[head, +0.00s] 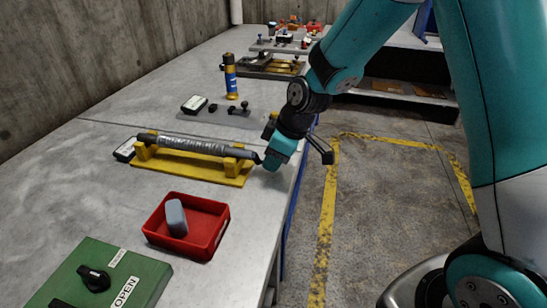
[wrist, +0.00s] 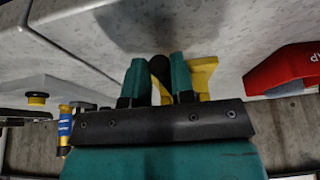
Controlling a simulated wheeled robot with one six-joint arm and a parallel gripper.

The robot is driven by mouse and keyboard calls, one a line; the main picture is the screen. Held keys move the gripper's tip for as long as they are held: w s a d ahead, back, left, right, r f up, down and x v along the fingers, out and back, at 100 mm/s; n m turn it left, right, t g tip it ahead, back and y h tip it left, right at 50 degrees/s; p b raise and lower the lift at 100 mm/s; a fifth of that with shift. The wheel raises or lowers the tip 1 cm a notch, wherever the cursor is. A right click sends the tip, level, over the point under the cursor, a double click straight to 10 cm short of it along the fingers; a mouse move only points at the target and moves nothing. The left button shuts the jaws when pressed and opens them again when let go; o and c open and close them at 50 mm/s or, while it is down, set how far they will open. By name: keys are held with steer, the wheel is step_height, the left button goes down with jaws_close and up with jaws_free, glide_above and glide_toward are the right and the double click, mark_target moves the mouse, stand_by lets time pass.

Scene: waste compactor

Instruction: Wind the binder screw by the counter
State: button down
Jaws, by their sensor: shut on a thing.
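The binder screw (head: 195,143) is a dark grey rod with a silvery middle, lying in a yellow stand (head: 194,165) on the bench. A small box with a white face (head: 125,149), perhaps the counter, sits at its left end, partly hidden by the stand. My gripper (head: 269,161) is at the screw's right end by the bench edge. In the wrist view my teal fingers (wrist: 157,82) are shut on the dark rod end (wrist: 160,68), and the yellow stand (wrist: 202,75) is just behind. The exact finger contact is partly hidden.
A red tray (head: 212,241) with a grey block (head: 176,218) stands in front. A green box marked OPEN (head: 140,272) is nearer. A blue and yellow cylinder (head: 230,77), another white-faced box (head: 194,104) and a metal fixture (head: 275,64) stand behind. Floor right of the bench is clear.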

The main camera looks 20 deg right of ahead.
steer(key=shift+s+g+y+p, duration=0.1)
steer(key=shift+g+y+p, duration=0.45)
steer(key=shift+p, duration=0.25)
steer(key=shift+s+a+f+m+g+y, duration=0.15)
steer(key=shift+f+m+g+y, duration=0.1)
steer(key=shift+m+g+y, duration=0.15)
steer(key=c, duration=1)
jaws_free()
steer(key=v, duration=1.7)
steer(key=shift+r+p, duration=0.25)
steer(key=shift+p, duration=0.05)
